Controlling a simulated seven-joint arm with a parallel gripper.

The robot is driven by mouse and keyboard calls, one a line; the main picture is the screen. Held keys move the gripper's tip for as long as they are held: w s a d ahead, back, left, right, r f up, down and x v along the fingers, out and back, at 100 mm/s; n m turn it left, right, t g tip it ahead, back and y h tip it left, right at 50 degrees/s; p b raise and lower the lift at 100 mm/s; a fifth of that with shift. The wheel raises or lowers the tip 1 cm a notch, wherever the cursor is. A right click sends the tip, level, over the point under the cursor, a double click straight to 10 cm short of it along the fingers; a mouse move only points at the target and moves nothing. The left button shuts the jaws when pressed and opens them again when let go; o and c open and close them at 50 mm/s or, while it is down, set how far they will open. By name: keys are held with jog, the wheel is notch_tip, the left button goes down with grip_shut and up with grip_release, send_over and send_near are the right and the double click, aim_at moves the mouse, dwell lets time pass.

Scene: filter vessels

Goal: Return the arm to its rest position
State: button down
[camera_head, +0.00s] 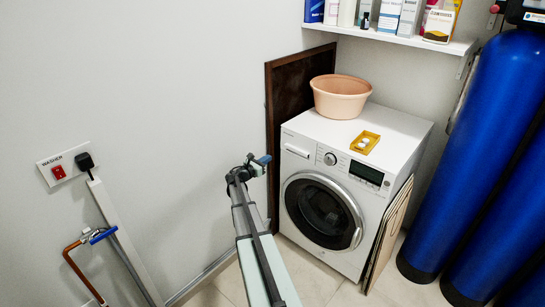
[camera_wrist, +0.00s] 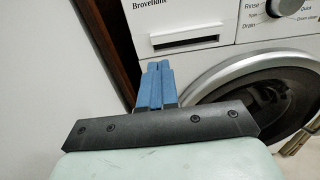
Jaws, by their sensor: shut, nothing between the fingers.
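My gripper (camera_head: 262,160) is at the end of my arm, in the middle of the head view, in front of the left edge of the washing machine (camera_head: 404,126). Its blue fingers also show in the wrist view (camera_wrist: 157,70), pressed together with nothing between them. In the wrist view the fingers point toward the machine's left front, below the detergent drawer (camera_wrist: 187,40) and left of the round door (camera_wrist: 270,95). I cannot tell the exact gap between the fingertips and the machine.
A peach basin (camera_head: 340,104) and a yellow tray (camera_head: 364,142) with white pieces sit on the washer. A dark board (camera_head: 285,110) leans behind it. Blue vessels (camera_head: 492,150) stand at right. A pipe with a blue valve (camera_head: 102,235) and a switch plate (camera_head: 62,168) are on the left wall.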

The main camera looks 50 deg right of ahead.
jog(key=shift+a, duration=0.6)
